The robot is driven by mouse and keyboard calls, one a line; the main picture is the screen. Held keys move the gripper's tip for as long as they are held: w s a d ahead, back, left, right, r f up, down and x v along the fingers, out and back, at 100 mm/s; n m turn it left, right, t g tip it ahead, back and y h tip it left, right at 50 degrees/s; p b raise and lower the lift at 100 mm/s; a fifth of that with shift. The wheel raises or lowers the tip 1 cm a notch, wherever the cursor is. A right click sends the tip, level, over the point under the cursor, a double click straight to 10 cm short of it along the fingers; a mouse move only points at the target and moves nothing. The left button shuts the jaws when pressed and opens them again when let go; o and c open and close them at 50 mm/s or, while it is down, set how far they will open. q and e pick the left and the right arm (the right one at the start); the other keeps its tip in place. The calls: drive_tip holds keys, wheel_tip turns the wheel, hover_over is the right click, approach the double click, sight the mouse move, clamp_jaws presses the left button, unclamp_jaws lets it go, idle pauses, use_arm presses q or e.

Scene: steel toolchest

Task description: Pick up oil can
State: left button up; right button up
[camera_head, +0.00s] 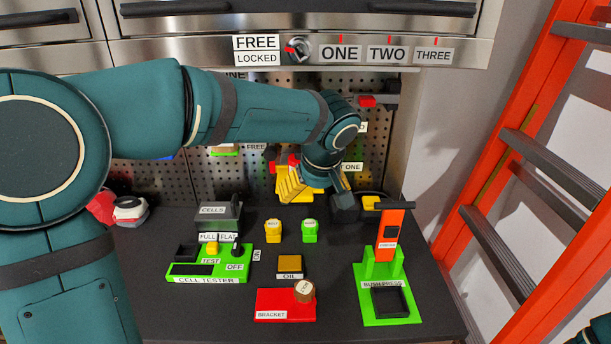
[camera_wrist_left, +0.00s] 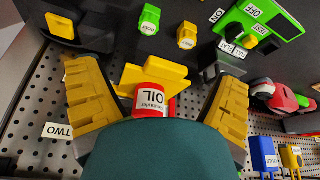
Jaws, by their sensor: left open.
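The oil can (camera_wrist_left: 150,99), a red container with a white OIL label, sits between the two yellow-padded fingers of my left gripper (camera_wrist_left: 160,100) in the left wrist view. The fingers are spread wide, with gaps on both sides of the can. A yellow piece (camera_wrist_left: 152,75) stands right by the can; the can's lower part is hidden by my wrist. In the head view my left gripper (camera_head: 315,187) is at the pegboard, behind the table's small parts, and mostly covers the can. My right gripper is not in view.
An OIL-labelled brown square (camera_head: 290,264) lies mid-table. Around it are the green cell tester (camera_head: 208,273), red bracket block (camera_head: 285,312), bush press (camera_head: 388,265), and small yellow (camera_head: 272,231) and green (camera_head: 310,231) pieces. An orange ladder (camera_head: 500,200) stands right.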

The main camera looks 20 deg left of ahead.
sight(298, 166)
use_arm(q)
drive_tip(key=w+a, duration=0.2)
drive_tip(key=w, duration=0.1)
drive_tip(key=w+a, duration=0.5)
drive_tip(key=w, duration=0.1)
drive_tip(key=shift+w+a+f+p, duration=0.25)
drive_tip(key=shift+a+f+p, duration=0.1)
drive_tip(key=shift+a, duration=0.05)
drive_tip(key=shift+w+a+f, duration=0.2)
drive_tip(key=shift+f, duration=0.35)
drive_tip(key=shift+c, duration=0.2)
drive_tip(key=c, duration=1.3)
